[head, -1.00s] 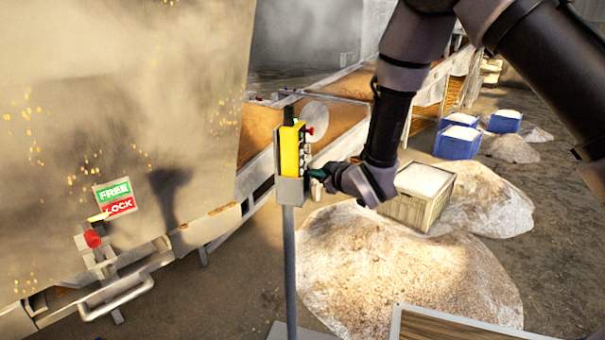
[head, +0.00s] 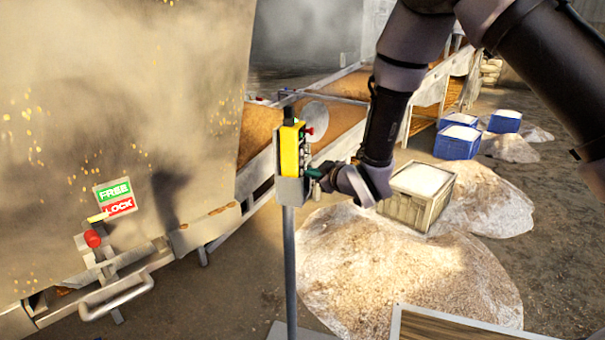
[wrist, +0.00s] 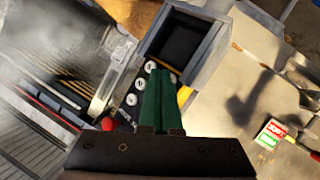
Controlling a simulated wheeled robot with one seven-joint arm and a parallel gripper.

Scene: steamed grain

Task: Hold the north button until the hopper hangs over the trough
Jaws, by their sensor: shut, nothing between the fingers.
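A yellow control pendant (head: 289,150) with a dark button face sits in a grey holder on a pole, left of my gripper in the head view. My gripper (head: 314,173) is shut and empty, its green fingertips at the pendant's button side. In the wrist view the closed fingers (wrist: 160,75) reach over the button face, beside several white round buttons (wrist: 131,99). Their letters are too small to read surely, and I cannot tell whether a tip presses one. A long trough (head: 340,118) with brown grain runs behind the pendant.
A large steel panel (head: 130,90) with a FREE/LOCK sign (head: 116,196) and a red knob (head: 93,238) fills the left. A grey crate (head: 418,195) stands among grain heaps (head: 400,270); blue crates (head: 457,142) lie beyond. Steam hangs at the left.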

